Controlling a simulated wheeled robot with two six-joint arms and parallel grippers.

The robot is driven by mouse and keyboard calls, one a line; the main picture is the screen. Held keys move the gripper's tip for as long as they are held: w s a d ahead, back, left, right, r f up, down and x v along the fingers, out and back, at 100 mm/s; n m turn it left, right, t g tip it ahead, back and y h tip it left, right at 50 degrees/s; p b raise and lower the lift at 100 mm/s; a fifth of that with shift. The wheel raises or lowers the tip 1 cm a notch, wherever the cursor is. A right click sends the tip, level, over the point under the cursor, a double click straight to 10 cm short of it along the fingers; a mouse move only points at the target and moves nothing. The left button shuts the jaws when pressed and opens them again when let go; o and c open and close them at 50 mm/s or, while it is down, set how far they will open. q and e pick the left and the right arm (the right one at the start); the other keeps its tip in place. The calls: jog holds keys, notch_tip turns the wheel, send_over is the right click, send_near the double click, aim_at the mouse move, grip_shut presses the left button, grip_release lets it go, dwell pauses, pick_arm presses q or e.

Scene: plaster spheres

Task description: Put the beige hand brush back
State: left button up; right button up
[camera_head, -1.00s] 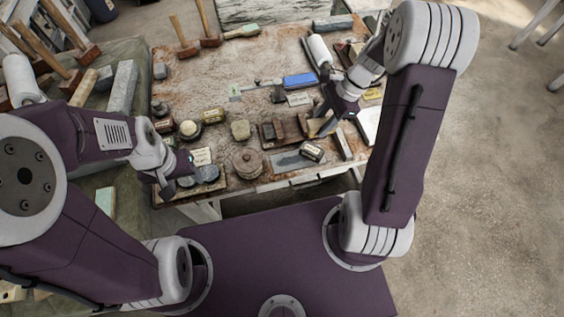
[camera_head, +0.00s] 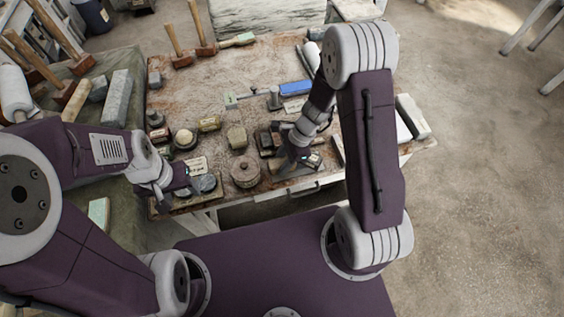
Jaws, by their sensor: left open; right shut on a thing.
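My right gripper (camera_head: 281,168) is shut and points down over the front middle of the cluttered table (camera_head: 195,95). The thing in its jaws is mostly hidden by the gripper and cannot be made out clearly now; a beige piece showed at these jaws a second ago, fitting the beige hand brush. The gripper is low, above a grey flat slab and beside some dark brown blocks (camera_head: 265,140).
A round lidded pot (camera_head: 245,172) stands just left of my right gripper. A small labelled box (camera_head: 312,161) lies close to its right. The table's back left is fairly clear.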

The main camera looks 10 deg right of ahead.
jog(key=o, duration=1.2)
jog(key=shift+f, duration=0.1)
jog(key=shift+r, duration=0.4)
jog(key=p+v, duration=0.2)
jog(key=v, duration=1)
jog(key=s+d+r+n+h, duration=0.1)
jog(key=s+n, duration=0.3)
jog(key=n, duration=0.4)
jog(key=s+d+r+n+t+h, duration=0.1)
jog(key=s+n+h, duration=0.2)
jog(key=n, duration=0.6)
jog(key=shift+s+d, duration=0.35)
jog(key=shift+s, duration=0.35)
